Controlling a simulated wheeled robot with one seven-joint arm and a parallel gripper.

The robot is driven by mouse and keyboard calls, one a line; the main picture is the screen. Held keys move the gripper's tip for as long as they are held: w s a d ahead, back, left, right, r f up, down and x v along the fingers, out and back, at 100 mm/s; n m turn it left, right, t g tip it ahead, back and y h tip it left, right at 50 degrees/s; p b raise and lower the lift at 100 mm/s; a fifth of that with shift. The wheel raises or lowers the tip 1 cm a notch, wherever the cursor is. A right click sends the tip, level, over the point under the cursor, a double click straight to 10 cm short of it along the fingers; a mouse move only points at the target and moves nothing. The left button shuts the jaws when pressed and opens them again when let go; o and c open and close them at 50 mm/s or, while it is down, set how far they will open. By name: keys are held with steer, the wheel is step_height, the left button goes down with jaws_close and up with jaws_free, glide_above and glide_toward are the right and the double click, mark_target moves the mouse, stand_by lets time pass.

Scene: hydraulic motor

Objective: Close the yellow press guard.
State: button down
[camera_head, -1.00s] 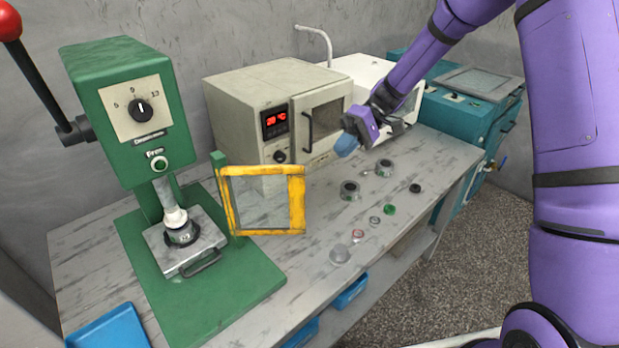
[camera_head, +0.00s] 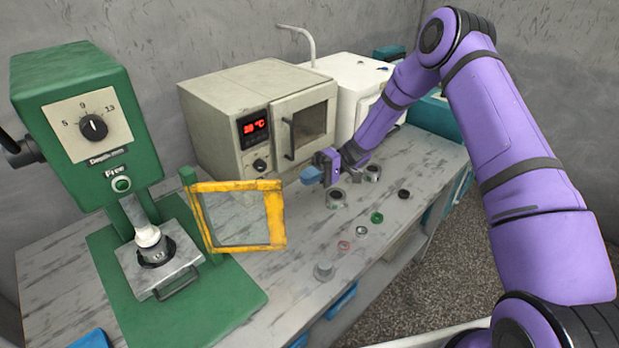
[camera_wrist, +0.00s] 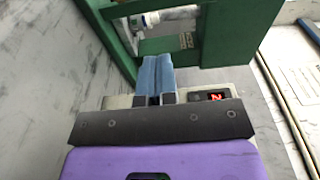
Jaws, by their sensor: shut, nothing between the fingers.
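The yellow press guard (camera_head: 275,216) is a yellow frame with a clear pane. It stands swung out to the right of the green press (camera_head: 85,120), hinged on a green post, leaving the press front uncovered. A metal part sits on the press plate (camera_head: 135,272). My gripper (camera_head: 309,175) is to the right of the guard, apart from it, with blue fingertips together and empty. In the wrist view, the blue fingers (camera_wrist: 156,75) point towards the green press (camera_wrist: 195,50). I cannot clearly make out the guard there.
A beige oven (camera_head: 235,115) with a red display stands behind the guard. Several small rings and caps, including a green one (camera_head: 377,217), lie on the table (camera_head: 290,265) right of the guard. The table's front edge has blue bins below. Space between guard and gripper looks clear.

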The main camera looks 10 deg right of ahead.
steer(key=s+a, duration=0.7)
steer(key=shift+a, duration=0.1)
steer(key=shift+s, duration=0.15)
stand_by(0.3)
